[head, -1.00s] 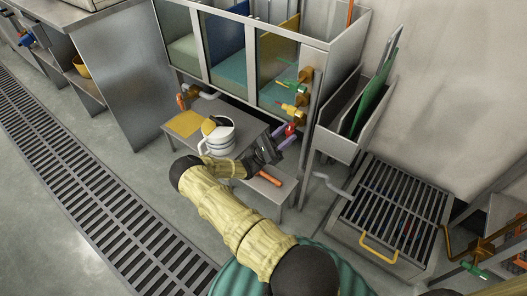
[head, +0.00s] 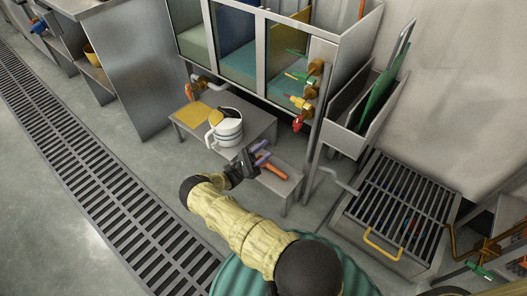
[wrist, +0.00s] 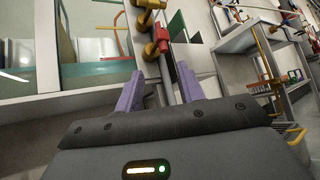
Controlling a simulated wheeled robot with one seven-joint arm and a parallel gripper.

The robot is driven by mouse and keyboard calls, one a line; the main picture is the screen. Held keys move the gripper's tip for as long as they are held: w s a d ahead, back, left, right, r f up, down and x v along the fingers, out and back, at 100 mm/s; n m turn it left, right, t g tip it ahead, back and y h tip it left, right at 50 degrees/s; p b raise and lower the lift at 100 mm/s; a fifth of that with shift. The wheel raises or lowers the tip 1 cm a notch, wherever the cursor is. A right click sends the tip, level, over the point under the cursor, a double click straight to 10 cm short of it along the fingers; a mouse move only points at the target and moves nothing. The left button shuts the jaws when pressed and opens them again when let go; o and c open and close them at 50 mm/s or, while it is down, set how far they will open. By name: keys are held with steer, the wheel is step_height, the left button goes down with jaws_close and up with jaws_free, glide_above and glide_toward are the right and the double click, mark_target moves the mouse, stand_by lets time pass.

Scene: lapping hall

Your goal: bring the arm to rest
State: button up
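My arm is bent, with its yellow sleeve (head: 240,225) low in the head view. My gripper (head: 262,157) is in front of the grey bench, at its right end in the picture. In the wrist view my gripper (wrist: 160,92) shows two purple fingers spread apart, with nothing held between them. It seems clear of the things around it. The red valve handle (wrist: 160,38) shows beyond the fingers.
A white banded jug (head: 228,130) and a yellow cloth (head: 194,115) are on the bench (head: 258,122). The tank (head: 265,60) with valves stands behind. A grated basin (head: 405,200) is at right.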

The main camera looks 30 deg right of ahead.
stand_by(0.3)
steer(key=s+d+r+m+g+y, duration=0.2)
steer(key=s+r+m+y, duration=0.5)
steer(key=y, duration=0.8)
steer(key=s+a+r+m+t+y+p, duration=0.1)
steer(key=s+a+r+m+t+y, duration=0.2)
steer(key=s+a+r+t+y, duration=0.4)
steer(key=s+a+r+m+t+y, duration=0.2)
steer(key=a+r+m+t+y, duration=0.25)
steer(key=a+r, duration=0.5)
step_height(320, 180, up, 37)
steer(key=a+p, duration=0.1)
steer(key=p, duration=3.7)
steer(key=shift+s+a+f+n, duration=0.15)
steer(key=shift+n, duration=0.3)
steer(key=shift+t+h, duration=0.25)
